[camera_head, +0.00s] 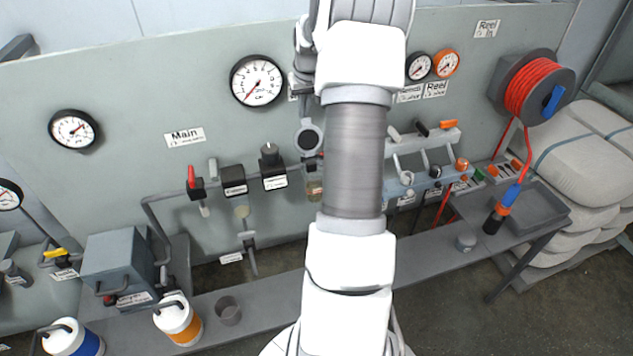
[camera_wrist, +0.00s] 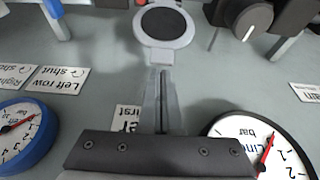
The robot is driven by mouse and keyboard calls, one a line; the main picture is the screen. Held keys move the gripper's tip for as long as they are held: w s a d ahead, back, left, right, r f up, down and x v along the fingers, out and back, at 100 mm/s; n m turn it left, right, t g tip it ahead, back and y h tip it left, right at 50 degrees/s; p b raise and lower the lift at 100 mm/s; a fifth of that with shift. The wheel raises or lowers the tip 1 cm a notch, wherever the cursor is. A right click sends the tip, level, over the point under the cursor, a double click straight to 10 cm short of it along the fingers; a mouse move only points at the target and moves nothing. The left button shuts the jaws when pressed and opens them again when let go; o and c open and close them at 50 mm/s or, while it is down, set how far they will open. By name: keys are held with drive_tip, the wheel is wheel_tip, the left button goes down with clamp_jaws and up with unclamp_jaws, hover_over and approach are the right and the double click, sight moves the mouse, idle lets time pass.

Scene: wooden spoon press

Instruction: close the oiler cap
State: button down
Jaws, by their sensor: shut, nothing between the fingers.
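The oiler (camera_head: 314,188) is a small glass cup with yellowish contents on the wall panel, partly hidden behind my arm in the head view. Its cap (camera_head: 308,139), a light grey ring with a dark round inside, stands raised above the cup, so it is open. In the wrist view, which shows the panel upside down, the cap (camera_wrist: 166,24) is at the top centre. My gripper (camera_wrist: 163,72) is shut and empty, its fingertips pointing at the cap and appearing just short of its rim. Contact cannot be told. In the head view my arm mostly hides the gripper.
A black knob valve (camera_head: 270,158) is left of the oiler; its knob (camera_wrist: 246,14) shows at upper right in the wrist view. The line gauge (camera_head: 257,81) is above left. A rack of levers (camera_head: 425,155) is to the right. A bench (camera_head: 260,309) runs below.

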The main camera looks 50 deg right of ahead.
wheel_tip(320, 180, down, 3)
drive_tip(key=shift+r+b, duration=0.1)
drive_tip(key=shift+b, duration=0.75)
drive_tip(key=shift+s+a, duration=0.15)
drive_tip(key=shift+s, duration=0.05)
drive_tip(key=shift+s+a+f+b, duration=0.15)
drive_tip(key=shift+s+a+b, duration=0.1)
drive_tip(key=shift+s, duration=0.2)
drive_tip(key=shift+s+a+f+b, duration=0.1)
drive_tip(key=shift+s+a+b, duration=0.1)
drive_tip(key=shift+s, duration=0.2)
drive_tip(key=shift+s+a+r+b, duration=0.1)
drive_tip(key=shift+s+a+b, duration=0.25)
drive_tip(key=shift+s, duration=0.4)
drive_tip(key=shift+s+a+b, duration=0.2)
drive_tip(key=shift+s+a, duration=0.25)
drive_tip(key=shift+s, duration=0.3)
drive_tip(key=shift+s+a+r+b, duration=0.1)
drive_tip(key=shift+s+a+b, duration=0.25)
drive_tip(key=shift+s, duration=0.4)
drive_tip(key=p, duration=0.6)
approach(307, 126)
drive_tip(key=shift+s, duration=0.7)
drive_tip(key=shift+a+r, duration=0.1)
drive_tip(key=shift+a, duration=0.3)
